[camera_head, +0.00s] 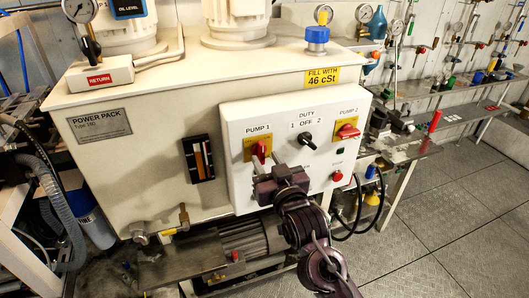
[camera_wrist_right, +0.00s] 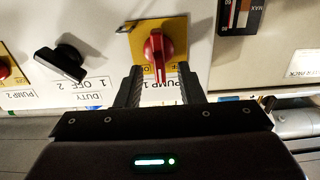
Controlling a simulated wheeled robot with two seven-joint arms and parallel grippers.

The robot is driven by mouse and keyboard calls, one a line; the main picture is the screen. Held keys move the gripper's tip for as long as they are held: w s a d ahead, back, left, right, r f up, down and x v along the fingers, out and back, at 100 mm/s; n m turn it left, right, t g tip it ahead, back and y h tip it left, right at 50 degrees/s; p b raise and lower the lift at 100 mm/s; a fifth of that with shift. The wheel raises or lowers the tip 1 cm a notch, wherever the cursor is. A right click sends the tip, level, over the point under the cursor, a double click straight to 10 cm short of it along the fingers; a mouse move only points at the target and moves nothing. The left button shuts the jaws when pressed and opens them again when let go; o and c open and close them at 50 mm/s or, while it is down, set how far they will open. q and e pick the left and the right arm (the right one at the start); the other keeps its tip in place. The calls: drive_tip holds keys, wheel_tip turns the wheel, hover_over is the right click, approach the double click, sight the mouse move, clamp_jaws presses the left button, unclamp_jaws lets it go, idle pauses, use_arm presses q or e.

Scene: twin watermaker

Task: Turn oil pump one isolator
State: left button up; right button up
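The pump 1 isolator (camera_head: 261,150) is a red rotary handle on a yellow plate, under the "PUMP 1" label on the white control panel. In the head view its handle stands close to upright. In the right wrist view, which is upside down, the red handle (camera_wrist_right: 158,55) lies between and just beyond my two dark fingertips. My right gripper (camera_head: 268,165) is open just below and in front of the isolator; it also shows in the right wrist view (camera_wrist_right: 160,75), with a gap on both sides of the handle. Contact is not visible. My left gripper is not in view.
The black duty switch (camera_head: 307,141) and the red pump 2 isolator (camera_head: 347,131) are to the right on the same panel. A red button (camera_head: 337,176) sits below pump 2. A motor (camera_head: 243,240) lies beneath the panel. Open floor (camera_head: 440,230) is at right.

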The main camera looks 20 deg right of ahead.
sight(261, 153)
drive_tip(key=shift+w, duration=1.15)
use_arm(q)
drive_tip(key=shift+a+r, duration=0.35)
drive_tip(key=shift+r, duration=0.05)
use_arm(e)
drive_tip(key=shift+c, duration=0.2)
clamp_jaws()
